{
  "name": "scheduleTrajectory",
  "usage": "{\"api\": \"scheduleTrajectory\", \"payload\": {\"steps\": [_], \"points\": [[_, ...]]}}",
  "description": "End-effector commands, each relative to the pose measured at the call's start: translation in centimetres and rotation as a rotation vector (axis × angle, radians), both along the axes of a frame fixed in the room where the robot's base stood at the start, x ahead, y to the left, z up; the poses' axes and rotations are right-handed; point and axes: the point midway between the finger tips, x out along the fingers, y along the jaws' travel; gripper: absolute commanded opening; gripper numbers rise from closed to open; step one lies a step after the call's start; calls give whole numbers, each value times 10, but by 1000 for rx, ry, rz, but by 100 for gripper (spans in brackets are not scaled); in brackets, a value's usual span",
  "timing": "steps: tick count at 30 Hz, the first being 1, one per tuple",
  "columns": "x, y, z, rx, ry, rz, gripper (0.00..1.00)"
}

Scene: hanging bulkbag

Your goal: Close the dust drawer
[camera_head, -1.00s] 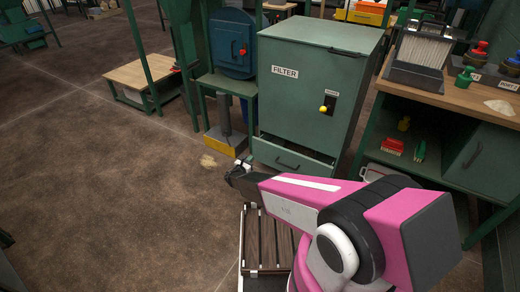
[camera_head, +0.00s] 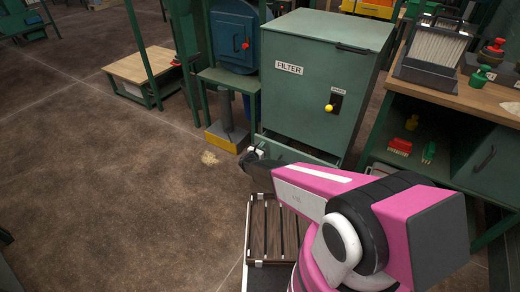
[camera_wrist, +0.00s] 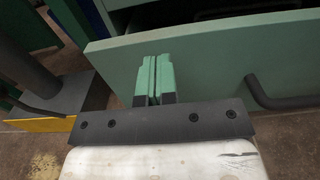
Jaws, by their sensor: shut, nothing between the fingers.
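The dust drawer's green front panel (camera_wrist: 215,65) fills much of the wrist view. It stands out from the filter cabinet (camera_head: 310,100), and a dark gap shows behind its top edge, so the drawer is partly open. Its dark bar handle (camera_wrist: 280,98) is at the right of the wrist view. My gripper (camera_wrist: 154,75) is shut and empty, with its fingertips in front of the panel, left of the handle. I cannot tell whether they touch it. In the head view my gripper (camera_head: 255,158) is low at the cabinet's left front, and my arm hides most of the drawer.
A grey post on a yellow base (camera_head: 227,135) stands left of the cabinet. A workbench (camera_head: 470,95) with a lower shelf stands at the right. A yellow knob (camera_head: 328,108) is on the cabinet front. The floor (camera_head: 100,180) at left is open.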

Motion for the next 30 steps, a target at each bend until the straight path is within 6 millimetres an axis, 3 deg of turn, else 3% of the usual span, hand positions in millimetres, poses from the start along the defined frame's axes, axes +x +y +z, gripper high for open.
{"api": "scheduleTrajectory", "payload": {"steps": [17, 30], "points": [[9, -6, 0, -1, -1, 4, 0], [80, -47, -1, 0, 0, 1, 0]]}}
